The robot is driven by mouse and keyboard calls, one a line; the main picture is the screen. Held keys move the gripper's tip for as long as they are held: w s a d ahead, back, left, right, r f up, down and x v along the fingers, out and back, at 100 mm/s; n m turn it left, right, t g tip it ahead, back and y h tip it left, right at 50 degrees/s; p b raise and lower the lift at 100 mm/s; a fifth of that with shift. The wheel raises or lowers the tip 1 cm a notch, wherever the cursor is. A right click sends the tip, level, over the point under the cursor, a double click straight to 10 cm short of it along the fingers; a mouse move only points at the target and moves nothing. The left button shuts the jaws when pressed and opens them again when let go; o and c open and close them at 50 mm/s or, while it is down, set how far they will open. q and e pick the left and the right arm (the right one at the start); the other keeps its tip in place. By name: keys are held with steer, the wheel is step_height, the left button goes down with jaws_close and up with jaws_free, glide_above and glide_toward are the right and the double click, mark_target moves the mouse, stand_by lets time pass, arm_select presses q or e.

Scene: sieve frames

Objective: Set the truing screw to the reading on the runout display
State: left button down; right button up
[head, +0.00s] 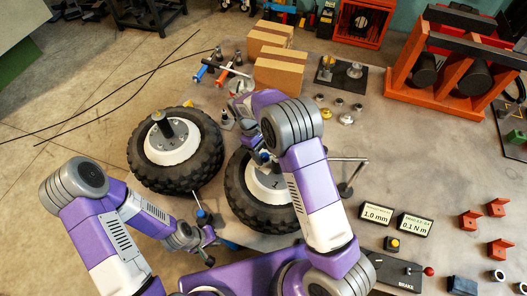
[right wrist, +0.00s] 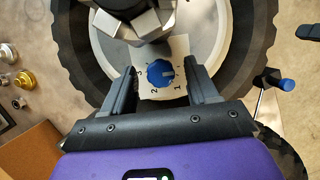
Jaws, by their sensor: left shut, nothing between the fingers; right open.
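The truing screw, a blue round knob (right wrist: 160,73), sits on a white plate with the numbers 1, 2 and 3 in the right wrist view. A pale mark on the knob points right, above the 1. My right gripper (right wrist: 162,92) is open, with one finger on each side of the knob; contact is not clear. The runout display (head: 376,213) reads 1.0 mm. My left gripper (head: 208,240) is shut and empty, low beside a blue-topped post (head: 202,215).
A second display (head: 414,225) reads 0.1 N m. Another wheel (head: 140,165) lies at left. A brake box (head: 398,271) with a red-knobbed lever, a yellow button (head: 392,244) and orange brackets (head: 470,220) stand at right. Cardboard boxes (head: 280,72) stand behind.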

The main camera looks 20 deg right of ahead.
steer(key=shift+s, duration=0.1)
steer(key=c, duration=1)
steer(key=shift+c, duration=0.2)
steer(key=shift+m, duration=0.4)
steer(key=m+y, duration=0.1)
steer(key=m, duration=0.1)
steer(key=m+g+y, duration=0.1)
steer(key=m, duration=0.1)
steer(key=shift+w+d+m, duration=0.2)
steer(key=shift+m, duration=0.2)
steer(key=m+y, duration=0.2)
steer(key=m, duration=0.4)
steer(key=shift+d+r, duration=0.1)
